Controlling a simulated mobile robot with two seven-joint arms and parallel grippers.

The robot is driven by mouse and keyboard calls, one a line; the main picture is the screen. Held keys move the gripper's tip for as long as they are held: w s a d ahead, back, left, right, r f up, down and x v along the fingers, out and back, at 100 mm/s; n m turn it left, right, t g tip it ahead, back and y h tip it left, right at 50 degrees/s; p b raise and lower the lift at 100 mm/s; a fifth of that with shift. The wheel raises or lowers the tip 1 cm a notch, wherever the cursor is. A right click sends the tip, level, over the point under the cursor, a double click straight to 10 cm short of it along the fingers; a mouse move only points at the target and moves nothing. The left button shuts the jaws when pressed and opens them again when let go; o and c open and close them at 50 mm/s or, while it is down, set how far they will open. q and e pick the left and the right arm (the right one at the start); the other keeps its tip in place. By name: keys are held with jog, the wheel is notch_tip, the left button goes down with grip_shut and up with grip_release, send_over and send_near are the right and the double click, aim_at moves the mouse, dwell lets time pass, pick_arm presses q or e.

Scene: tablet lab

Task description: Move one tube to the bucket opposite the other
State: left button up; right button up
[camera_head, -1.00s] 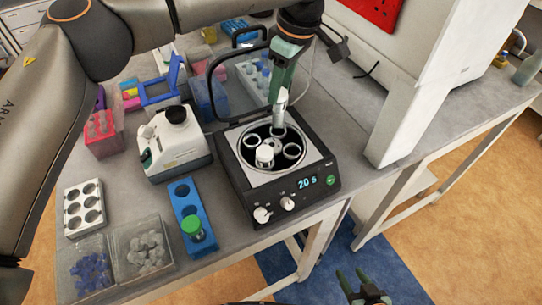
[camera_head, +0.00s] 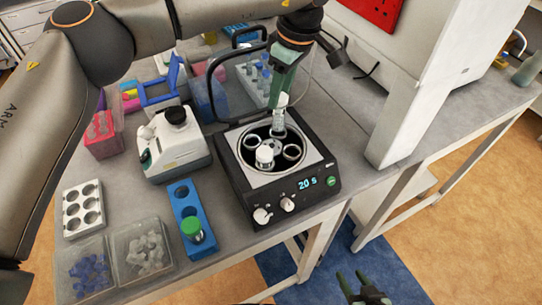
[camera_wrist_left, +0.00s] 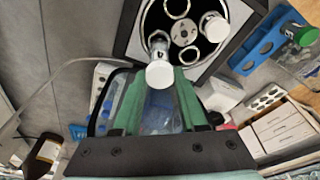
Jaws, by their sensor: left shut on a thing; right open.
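A centrifuge (camera_head: 317,197) stands open on the bench, its rotor (camera_wrist_left: 184,32) showing ring-shaped buckets. One white-capped tube (camera_head: 265,157) sits in the front bucket; it also shows in the left wrist view (camera_wrist_left: 213,27). My left gripper (camera_head: 281,92) is shut on a second white-capped tube (camera_head: 279,116), cap (camera_wrist_left: 159,74) toward the wrist camera. This tube is nearly upright, its lower end at the back bucket, across the rotor hub from the seated tube. I cannot tell how deep it is in. My right gripper (camera_head: 361,286) is open and empty, low in front of the bench.
Left of the centrifuge are a blue rack (camera_head: 183,192) with a green-capped tube (camera_head: 192,229), a white device (camera_head: 175,146), a white rack (camera_head: 83,209) and clear boxes (camera_head: 141,250). The raised lid (camera_head: 212,80) stands behind the rotor. A white cabinet (camera_head: 420,75) is at right.

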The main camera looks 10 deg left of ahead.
aim_at(280, 115)
pick_arm(q)
jog(key=shift+f, duration=0.25)
jog(key=shift+f+b, duration=0.3)
jog(key=shift+f, duration=0.05)
jog(key=shift+f, duration=0.35)
jog(key=shift+f+b, duration=0.7)
jog(key=shift+f, duration=0.2)
jog(key=shift+f, duration=0.3)
jog(key=shift+f+b, duration=0.8)
jog(key=shift+f, duration=0.3)
jog(key=o, duration=1.1)
